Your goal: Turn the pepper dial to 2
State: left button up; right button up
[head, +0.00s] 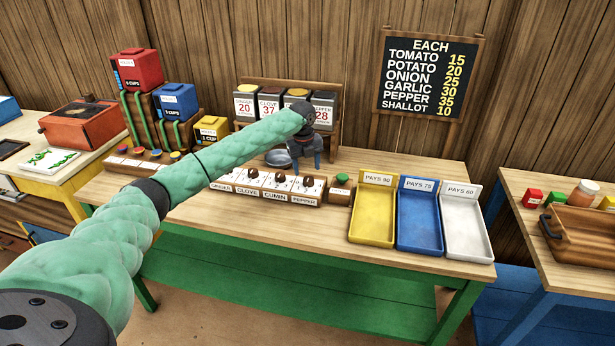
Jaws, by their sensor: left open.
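The pepper dial (307,183) is the rightmost small brown knob on a white-faced panel (268,190), above the label PEPPER. The dials for ginger, clove and cumin stand to its left. The number that the pepper dial points at is too small to read. My left gripper (306,165) is open and points down, just above and behind the pepper dial in the picture, seemingly apart from it. The pepper container (324,112), marked 28, is partly hidden by my left arm. My right gripper is not in view.
A green button (342,180) on a wooden block stands right of the panel. Yellow (373,207), blue (419,218) and white (466,223) trays lie further right. A grey bowl (279,157) sits behind the dials. A price board (431,75) stands at the back.

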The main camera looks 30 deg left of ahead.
aim_at(306, 178)
pick_arm(q)
jog(key=shift+s+r+b, duration=0.1)
jog(key=shift+r+b, duration=0.3)
jog(key=shift+r, duration=1.3)
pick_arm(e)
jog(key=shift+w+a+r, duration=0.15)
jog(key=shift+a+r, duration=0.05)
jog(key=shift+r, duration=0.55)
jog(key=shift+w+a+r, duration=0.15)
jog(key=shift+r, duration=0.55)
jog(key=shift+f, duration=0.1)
